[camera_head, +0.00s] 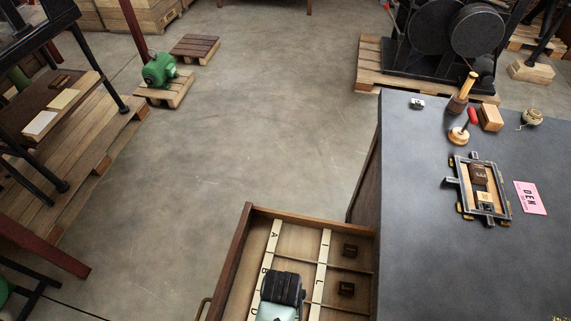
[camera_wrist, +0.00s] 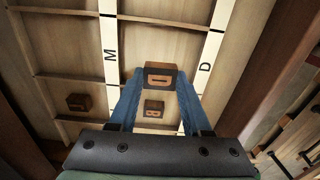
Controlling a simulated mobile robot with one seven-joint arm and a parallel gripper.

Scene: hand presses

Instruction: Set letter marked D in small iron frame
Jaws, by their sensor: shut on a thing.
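My gripper (camera_wrist: 158,84) is inside the open type drawer (camera_head: 240,262). Its blue fingers are shut on a wooden letter block (camera_wrist: 159,76), whose face mark looks like a D, though it is small. A block marked B (camera_wrist: 153,108) lies in the drawer and shows between the fingers. In the head view my gripper (camera_head: 281,292) is seen from above and hides the held block. The small iron frame (camera_head: 460,182) lies on the grey stone table to the right. It holds a dark letter block (camera_head: 479,173) and a paler block (camera_head: 485,197).
Two dark letter blocks (camera_head: 349,250) lie in the drawer's right compartments. Pale label strips (camera_head: 322,262) and thin dividers cross the drawer. A pink DEN card (camera_head: 530,198) lies right of the frame. A round wooden-handled tool (camera_head: 458,135) and a wood block (camera_head: 491,118) stand behind it.

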